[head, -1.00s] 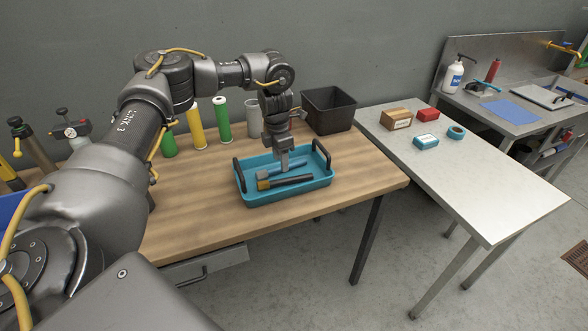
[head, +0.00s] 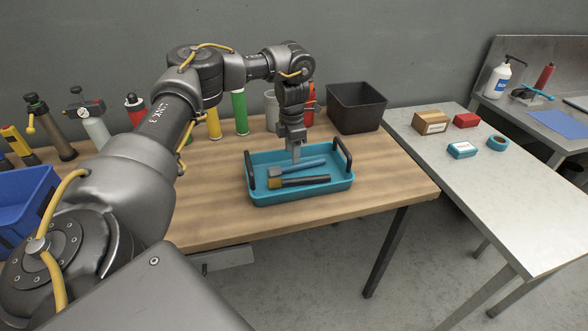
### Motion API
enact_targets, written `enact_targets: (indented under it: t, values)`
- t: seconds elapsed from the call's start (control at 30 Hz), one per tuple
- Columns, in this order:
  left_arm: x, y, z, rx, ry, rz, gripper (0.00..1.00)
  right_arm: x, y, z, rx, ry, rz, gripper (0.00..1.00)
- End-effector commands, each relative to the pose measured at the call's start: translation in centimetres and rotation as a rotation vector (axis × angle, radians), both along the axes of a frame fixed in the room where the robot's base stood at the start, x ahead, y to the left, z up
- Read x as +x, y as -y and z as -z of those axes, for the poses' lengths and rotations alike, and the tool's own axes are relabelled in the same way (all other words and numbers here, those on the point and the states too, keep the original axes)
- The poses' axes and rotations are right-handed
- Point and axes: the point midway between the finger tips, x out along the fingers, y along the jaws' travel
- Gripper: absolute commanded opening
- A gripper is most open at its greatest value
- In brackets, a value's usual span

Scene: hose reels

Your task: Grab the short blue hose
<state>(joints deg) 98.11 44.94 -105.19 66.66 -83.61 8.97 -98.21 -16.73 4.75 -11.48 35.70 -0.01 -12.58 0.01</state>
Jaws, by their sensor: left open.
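A teal tray (head: 330,186) with two black handles stands on the wooden table. In it lies a short blue hose (head: 308,165) with a greyish end at its left. In front of it lies a black piece (head: 305,181) with a yellow-brown end. My left gripper (head: 296,158) points down over the tray, its fingertips at the blue hose. It is open; I cannot tell whether the fingers straddle the hose or touch it. My right gripper is not in view.
A black bin (head: 357,107) stands behind the tray. A green cylinder (head: 240,112) and other canisters line the wall side. A blue crate (head: 25,205) is at the left. A metal table (head: 505,200) at the right holds small boxes. The wooden table's front right is clear.

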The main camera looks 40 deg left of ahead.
Motion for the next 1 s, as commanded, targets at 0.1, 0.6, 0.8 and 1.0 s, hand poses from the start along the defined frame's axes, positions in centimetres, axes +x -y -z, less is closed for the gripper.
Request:
enact_targets:
  t: [0.1,0.6,0.8,1.0]
  values:
    - [0.0,0.1,0.4,0.0,-0.001,0.001,0.47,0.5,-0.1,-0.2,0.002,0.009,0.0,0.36]
    - [0.1,0.3,5.2,0.0,0.0,0.0,0.47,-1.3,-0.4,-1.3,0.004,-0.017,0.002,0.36]
    - [0.1,0.3,5.2,0.0,0.0,0.0,0.36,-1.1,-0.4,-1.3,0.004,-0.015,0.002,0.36]
    - [0.1,0.3,5.2,0.0,0.0,0.0,0.1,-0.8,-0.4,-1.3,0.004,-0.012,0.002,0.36]
